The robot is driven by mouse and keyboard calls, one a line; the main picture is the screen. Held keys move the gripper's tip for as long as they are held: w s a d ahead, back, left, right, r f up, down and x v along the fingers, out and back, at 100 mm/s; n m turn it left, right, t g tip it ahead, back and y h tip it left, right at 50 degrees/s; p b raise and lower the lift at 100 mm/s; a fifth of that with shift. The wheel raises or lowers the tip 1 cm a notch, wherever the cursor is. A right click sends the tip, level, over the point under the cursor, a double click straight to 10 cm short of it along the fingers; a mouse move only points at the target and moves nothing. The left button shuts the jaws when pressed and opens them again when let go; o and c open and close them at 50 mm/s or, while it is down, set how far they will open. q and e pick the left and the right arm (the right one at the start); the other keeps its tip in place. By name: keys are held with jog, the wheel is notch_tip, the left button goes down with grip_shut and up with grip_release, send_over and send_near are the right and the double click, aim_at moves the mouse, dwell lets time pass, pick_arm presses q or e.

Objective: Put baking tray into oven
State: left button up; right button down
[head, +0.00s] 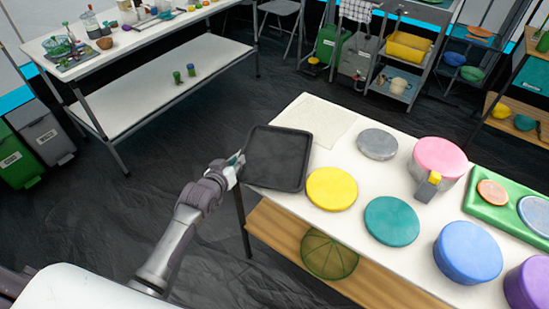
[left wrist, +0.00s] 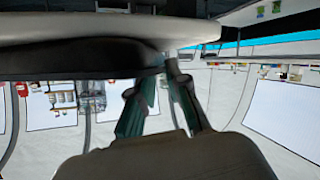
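The baking tray (head: 278,158) is a dark, square, shallow tray at the near left corner of the white table (head: 317,236), jutting past its left edge. In the left wrist view, the tray's dark underside and rim (left wrist: 85,64) cross the upper left, under the pale tabletop. My left gripper (head: 238,160) is at the tray's left rim. In the left wrist view its fingers (left wrist: 160,75) converge close to the end of the rim; whether they are clamped on it is unclear. My right gripper is out of view. I cannot make out an oven.
A yellow disc (head: 332,188), a teal disc (head: 391,221) and a grey disc (head: 377,144) lie right of the tray. A wooden shelf (head: 290,240) lies under the table. The dark floor (head: 150,190) left of the table is free.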

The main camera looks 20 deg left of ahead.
pick_arm(q)
jog(key=x, duration=0.3)
jog(key=shift+w, duration=0.35)
grip_shut()
